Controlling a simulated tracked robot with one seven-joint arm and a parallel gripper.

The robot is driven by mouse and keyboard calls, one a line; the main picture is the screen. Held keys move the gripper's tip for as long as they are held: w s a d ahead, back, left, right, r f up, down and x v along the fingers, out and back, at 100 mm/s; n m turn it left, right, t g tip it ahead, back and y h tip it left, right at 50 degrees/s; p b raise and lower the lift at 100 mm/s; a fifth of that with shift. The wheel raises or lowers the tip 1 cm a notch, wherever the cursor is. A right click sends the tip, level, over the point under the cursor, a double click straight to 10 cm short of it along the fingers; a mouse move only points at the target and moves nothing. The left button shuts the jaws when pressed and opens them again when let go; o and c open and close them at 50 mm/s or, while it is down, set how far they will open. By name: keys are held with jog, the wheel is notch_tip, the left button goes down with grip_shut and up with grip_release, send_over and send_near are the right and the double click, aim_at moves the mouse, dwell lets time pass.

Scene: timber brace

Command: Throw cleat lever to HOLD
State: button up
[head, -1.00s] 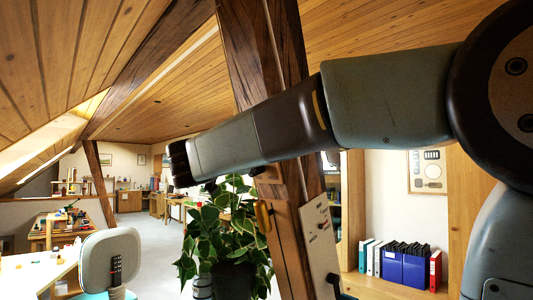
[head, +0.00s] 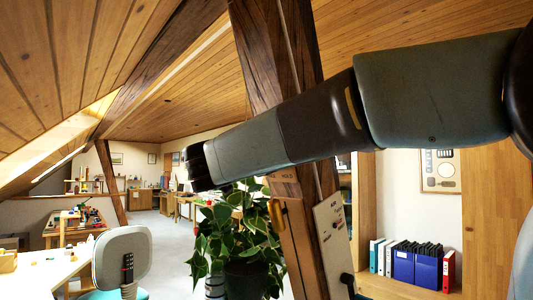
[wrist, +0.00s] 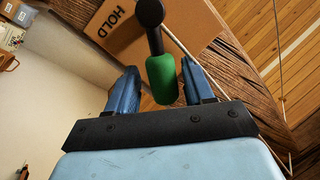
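The cleat lever has a dark pivot and arm and a green grip (wrist: 162,80), seen in the wrist view. Its pivot sits on a wooden plate (wrist: 190,20) marked HOLD. My gripper (wrist: 161,82) is open, with one blue finger on each side of the green grip in the picture. Narrow gaps show on both sides; I cannot tell how deep the grip sits between the fingers. In the head view my arm crosses the dark timber post (head: 268,70) and hides the lever and my fingers. Part of a HOLD plate (head: 287,175) shows just below the arm.
A pale panel (head: 333,240) with a black knob is on the post's lower right. A yellow cleat-like piece (head: 276,215) is on its left. A leafy plant (head: 238,230) stands close by. A chair (head: 122,255) and desk are farther left, binders on a shelf at right.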

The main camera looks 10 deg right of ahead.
jog(key=shift+s+a, duration=0.1)
jog(key=shift+a, duration=0.05)
jog(key=v, duration=1.3)
jog(key=shift+s+f, duration=0.2)
jog(key=shift+a, duration=0.1)
jog(key=s+d+f+n+g+y, duration=0.2)
jog(key=d+f+n+g, duration=0.15)
jog(key=d+f, duration=0.4)
jog(key=s+d+f+n+g+y, duration=0.2)
jog(key=d+f+n+g, duration=0.15)
jog(key=d+f, duration=0.4)
jog(key=s+f+n+y, duration=0.4)
jog(key=f+y, duration=0.1)
jog(key=f, duration=0.2)
jog(key=s+d+f+n+g+y, duration=0.1)
jog(key=s+f+n+y, duration=0.3)
jog(key=f, duration=0.3)
jog(key=shift+d+f+y, duration=0.25)
jog(key=shift+d+y, duration=0.05)
jog(key=shift+y, duration=0.5)
